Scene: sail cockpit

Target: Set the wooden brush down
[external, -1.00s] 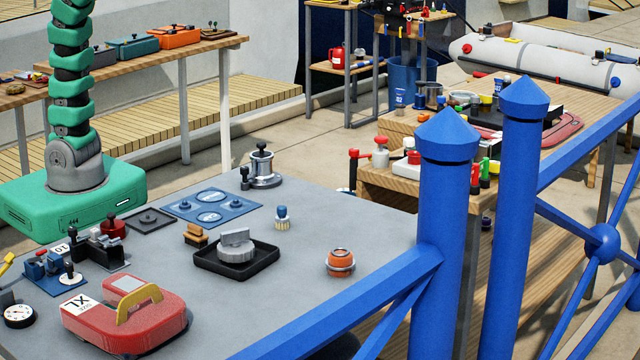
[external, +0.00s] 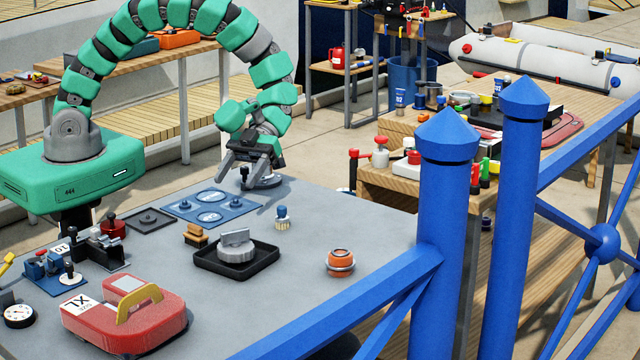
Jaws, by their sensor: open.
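A small brown block that looks like the wooden brush (external: 195,236) rests on the grey table (external: 345,215), left of a black tray. A second small brush (external: 283,218) with a blue knob and pale bristles stands upright on the table, right of the tray. My gripper (external: 240,194) is open, with its fingers spread and pointing down near the table's back edge. No brush shows between the fingers. The gripper is apart from both brushes.
The black tray (external: 208,262) holds a grey knobbed part (external: 236,243). A blue panel (external: 212,206), an orange-and-metal piece (external: 341,262) and a red case (external: 125,318) also lie on the table. Blue posts (external: 450,230) and rails stand at the front right. The table's right part is mostly clear.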

